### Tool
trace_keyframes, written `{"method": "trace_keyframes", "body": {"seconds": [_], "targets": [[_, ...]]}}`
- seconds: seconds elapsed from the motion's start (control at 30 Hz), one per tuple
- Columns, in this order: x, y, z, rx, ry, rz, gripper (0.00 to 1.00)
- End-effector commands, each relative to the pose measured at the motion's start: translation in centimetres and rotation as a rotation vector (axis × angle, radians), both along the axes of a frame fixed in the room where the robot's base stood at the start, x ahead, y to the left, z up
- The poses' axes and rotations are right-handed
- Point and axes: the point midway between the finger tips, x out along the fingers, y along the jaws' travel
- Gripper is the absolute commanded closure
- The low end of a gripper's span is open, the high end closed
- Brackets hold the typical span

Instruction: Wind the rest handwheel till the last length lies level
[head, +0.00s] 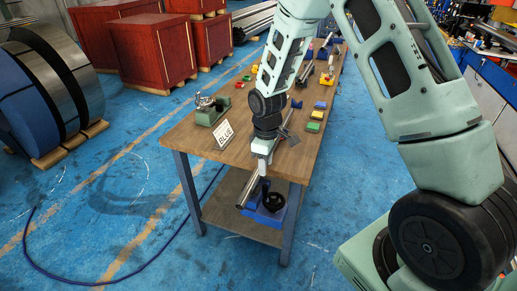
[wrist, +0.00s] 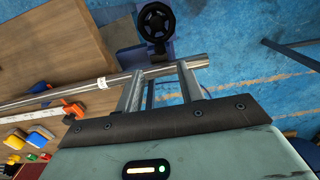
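The black handwheel (head: 272,199) is on a blue rest (head: 266,218) at the near end of the workbench. In the wrist view the handwheel (wrist: 156,21) shows at the top. A silver tube (wrist: 60,97) with a white band runs from the left edge past my fingertips; its end sticks out to the right. In the head view the tube (head: 246,194) slopes down towards the rest. My gripper (head: 262,163) is above the bench's near edge; in the wrist view its fingers (wrist: 159,84) are spread with a gap between. I cannot tell whether they touch the tube.
The wooden bench (head: 185,140) carries a sign (head: 223,134), a green clamp-like tool (head: 208,112) and several coloured blocks. Red crates (head: 153,50) stand behind left.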

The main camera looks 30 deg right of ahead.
Motion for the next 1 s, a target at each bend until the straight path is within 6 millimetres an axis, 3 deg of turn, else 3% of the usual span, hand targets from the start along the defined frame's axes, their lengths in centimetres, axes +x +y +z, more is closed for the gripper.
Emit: {"method": "trace_keyframes", "body": {"seconds": [0.93,1.0], "targets": [[0.0,0.0,-10.2,0.0,0.0,-0.001,0.62],[0.0,0.0,-9.7,0.0,-0.001,-0.001,0.62]]}}
